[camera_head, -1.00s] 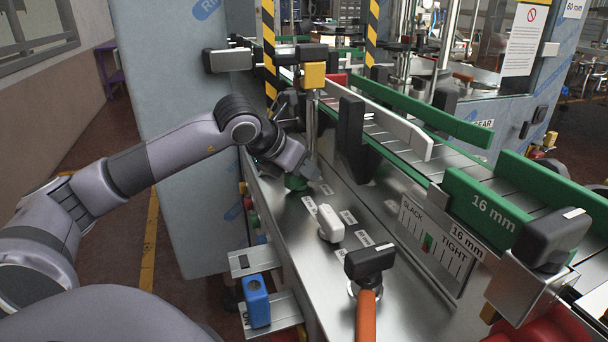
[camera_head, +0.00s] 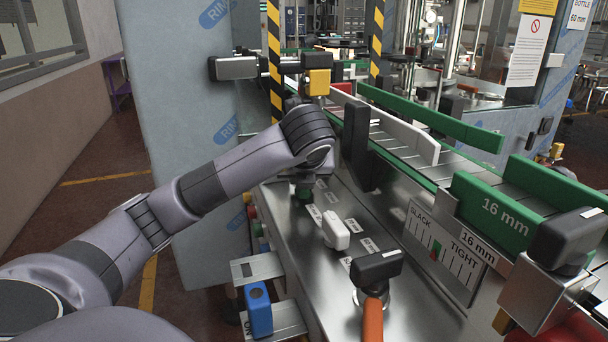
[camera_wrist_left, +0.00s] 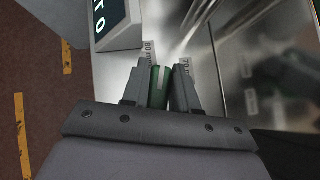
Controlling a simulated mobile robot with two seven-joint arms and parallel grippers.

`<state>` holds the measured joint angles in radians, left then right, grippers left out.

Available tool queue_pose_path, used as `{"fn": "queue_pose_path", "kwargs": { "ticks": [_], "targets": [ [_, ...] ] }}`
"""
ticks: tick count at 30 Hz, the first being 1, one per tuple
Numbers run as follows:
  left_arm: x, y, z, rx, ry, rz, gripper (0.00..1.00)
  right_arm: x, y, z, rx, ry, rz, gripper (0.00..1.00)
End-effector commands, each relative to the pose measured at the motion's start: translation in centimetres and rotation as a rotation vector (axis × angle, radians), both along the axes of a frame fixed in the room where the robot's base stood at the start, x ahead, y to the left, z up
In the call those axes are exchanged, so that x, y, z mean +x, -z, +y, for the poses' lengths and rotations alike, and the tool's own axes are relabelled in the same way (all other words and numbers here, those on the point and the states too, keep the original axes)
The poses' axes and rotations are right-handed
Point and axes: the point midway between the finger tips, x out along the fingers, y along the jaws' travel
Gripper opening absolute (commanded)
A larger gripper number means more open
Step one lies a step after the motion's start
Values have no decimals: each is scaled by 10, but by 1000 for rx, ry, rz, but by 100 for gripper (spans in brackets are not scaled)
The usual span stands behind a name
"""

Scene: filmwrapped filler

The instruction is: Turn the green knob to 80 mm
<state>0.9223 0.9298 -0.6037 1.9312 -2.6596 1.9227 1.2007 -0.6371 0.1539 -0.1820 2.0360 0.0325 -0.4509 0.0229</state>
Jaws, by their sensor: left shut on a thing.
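The green knob (camera_head: 304,190) sits on the steel panel beside the conveyor, mostly hidden behind my left arm in the head view. In the left wrist view the green knob (camera_wrist_left: 160,90) shows between the two fingers of my left gripper (camera_wrist_left: 165,88), which is shut on it. A pale mark runs along the knob's top. A label reading 80 mm (camera_wrist_left: 149,54) lies just past the left fingertip, and another label, apparently 70 mm (camera_wrist_left: 184,66), lies by the right fingertip. My right gripper is in neither view.
A white knob (camera_head: 335,229) and a black-headed lever with an orange handle (camera_head: 373,318) stand nearer on the panel. A blue switch box (camera_head: 258,309) is at the lower left. A black upright (camera_head: 357,147) and green guide rails (camera_head: 493,215) stand to the right.

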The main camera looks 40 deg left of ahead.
Motion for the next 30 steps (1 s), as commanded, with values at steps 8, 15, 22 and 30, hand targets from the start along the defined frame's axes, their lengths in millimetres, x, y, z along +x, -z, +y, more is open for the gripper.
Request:
{"fn": "queue_pose_path", "kwargs": {
  "ticks": [8, 15, 22, 30],
  "targets": [
    [-1, -1, 1, -1, -108, -2, 0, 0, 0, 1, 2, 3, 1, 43],
    [-1, -1, 1, -1, -135, -2, 0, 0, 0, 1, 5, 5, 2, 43],
    [-1, -1, 2, 0, -136, -2, 0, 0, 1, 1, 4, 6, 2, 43],
    [-1, 0, 1, -1, -135, -1, 49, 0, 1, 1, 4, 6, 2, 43]
  ]
}}
